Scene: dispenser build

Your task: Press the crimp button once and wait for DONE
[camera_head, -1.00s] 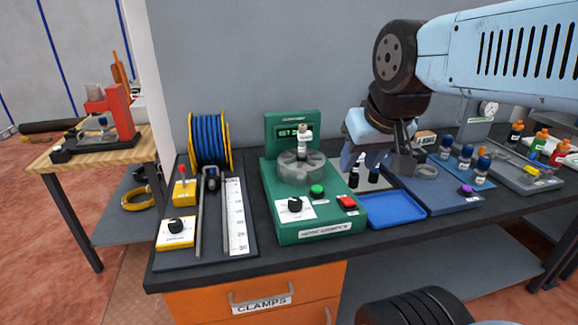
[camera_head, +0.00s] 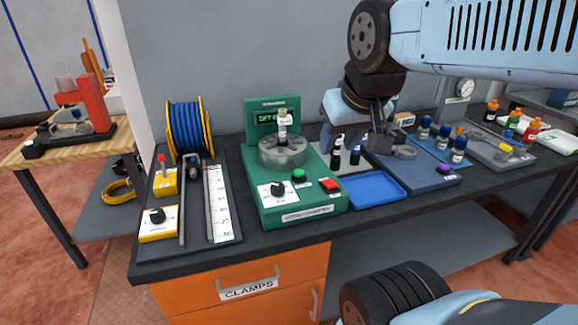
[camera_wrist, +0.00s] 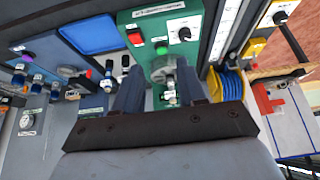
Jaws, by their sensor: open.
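The green crimper (camera_head: 296,214) stands on the bench with a lit display (camera_head: 267,119), whose text I cannot read surely. A small capped vial (camera_head: 282,130) stands upright at its grey round holder (camera_head: 281,155). Its front has a green button (camera_head: 299,175), a red button (camera_head: 330,185) and a black dial (camera_head: 278,189); which button is for crimping is not legible. My gripper (camera_head: 360,128) is open, behind and right of the crimper and apart from the buttons. In the wrist view my gripper (camera_wrist: 160,95) points toward the crimper (camera_wrist: 158,25), with the green button (camera_wrist: 161,48) visible beyond the fingers.
A blue tray (camera_head: 378,197) lies right of the crimper, with dark bottles (camera_head: 340,166) behind it. Blue-capped vials (camera_head: 441,138) stand farther right. A blue cable spool (camera_head: 186,128) and a ruler board (camera_head: 218,203) are at left. The bench front edge is clear.

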